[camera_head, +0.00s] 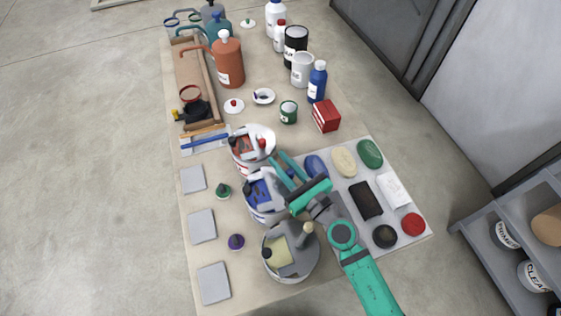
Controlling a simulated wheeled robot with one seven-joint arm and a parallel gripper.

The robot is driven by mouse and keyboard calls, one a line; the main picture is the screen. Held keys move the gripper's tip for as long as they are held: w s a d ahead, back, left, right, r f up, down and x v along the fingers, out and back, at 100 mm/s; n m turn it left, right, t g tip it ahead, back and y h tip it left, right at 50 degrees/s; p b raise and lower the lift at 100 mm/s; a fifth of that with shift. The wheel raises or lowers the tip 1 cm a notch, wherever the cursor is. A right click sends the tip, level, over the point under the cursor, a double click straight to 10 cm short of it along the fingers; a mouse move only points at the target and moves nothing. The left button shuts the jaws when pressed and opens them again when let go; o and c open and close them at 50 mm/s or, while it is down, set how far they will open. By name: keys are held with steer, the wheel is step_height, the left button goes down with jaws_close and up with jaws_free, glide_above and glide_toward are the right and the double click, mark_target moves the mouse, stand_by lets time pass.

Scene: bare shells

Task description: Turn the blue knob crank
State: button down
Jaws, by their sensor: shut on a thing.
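The blue bucket (267,212) stands in the middle of a row of three pale buckets, with blue parts (259,191) showing inside its top. My gripper (284,169) reaches in from the lower right, over the upper right of this bucket. It is shut on the crank's knob, which the teal fingers mostly hide. I cannot tell the crank's exact angle.
The red-topped bucket (252,160) stands close behind and the grey bucket (290,268) close in front, with an upright beige knob (307,229). A grey mat (408,208) with several oval and block pieces lies right. Bottles, including an orange one (229,66), stand behind.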

stand_by(0.5)
steer(key=c, duration=1.6)
jaws_free()
steer(key=shift+d+r, duration=0.1)
